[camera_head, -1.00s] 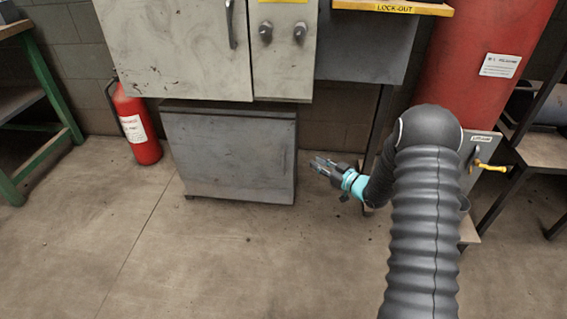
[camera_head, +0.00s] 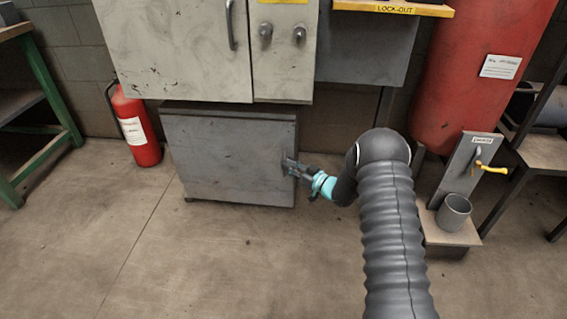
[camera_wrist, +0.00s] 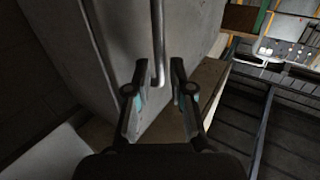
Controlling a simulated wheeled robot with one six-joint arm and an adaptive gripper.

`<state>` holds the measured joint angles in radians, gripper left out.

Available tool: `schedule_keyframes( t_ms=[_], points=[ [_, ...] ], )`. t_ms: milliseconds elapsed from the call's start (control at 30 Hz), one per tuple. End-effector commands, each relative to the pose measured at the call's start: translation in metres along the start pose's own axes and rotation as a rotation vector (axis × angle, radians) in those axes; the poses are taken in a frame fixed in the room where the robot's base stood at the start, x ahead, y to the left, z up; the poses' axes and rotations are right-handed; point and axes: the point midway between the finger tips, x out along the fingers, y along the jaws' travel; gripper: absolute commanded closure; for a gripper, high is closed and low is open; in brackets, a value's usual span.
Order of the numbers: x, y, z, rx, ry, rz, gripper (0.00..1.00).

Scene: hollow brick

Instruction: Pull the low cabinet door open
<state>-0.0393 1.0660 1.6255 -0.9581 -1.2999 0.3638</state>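The low grey cabinet (camera_head: 225,160) stands on the floor below the pale wall cabinet, and its door is shut. My gripper (camera_head: 290,165) is at the right side of the door, where it covers the handle in the head view. In the wrist view the door (camera_wrist: 125,35) fills the upper middle, with the metal bar handle (camera_wrist: 158,40) running down it. My gripper (camera_wrist: 159,68) is open there, one finger on each side of the handle's lower end. Neither finger visibly presses on the bar. I cannot tell how deep the bar sits between the fingers.
A red fire extinguisher (camera_head: 136,125) stands left of the cabinet. A red tank (camera_head: 475,75), a panel with a yellow lever (camera_head: 490,168) and a grey cup (camera_head: 454,212) on a low stand are at the right. The floor (camera_head: 190,255) in front of the door is clear.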

Motion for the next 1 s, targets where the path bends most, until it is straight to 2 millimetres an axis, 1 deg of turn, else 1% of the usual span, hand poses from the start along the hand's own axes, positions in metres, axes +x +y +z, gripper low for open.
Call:
schedule_keyframes(
  t_ms=[33, 100, 233, 367, 600, 700, 1000],
  points=[
    [0.008, -0.001, 0.001, -0.001, 0.001, -0.003, 0.78],
    [0.016, -0.001, 0.001, -0.001, 0.000, -0.002, 0.78],
    [0.026, -0.001, 0.000, 0.000, 0.001, -0.002, 0.78],
    [0.030, 0.000, 0.000, 0.000, 0.000, 0.000, 0.78],
    [0.030, 0.000, 0.000, 0.000, 0.000, 0.000, 0.78],
    [0.030, 0.000, 0.000, 0.000, 0.000, 0.000, 1.00],
    [0.030, -0.001, 0.000, 0.000, 0.000, 0.000, 1.00]
  ],
)
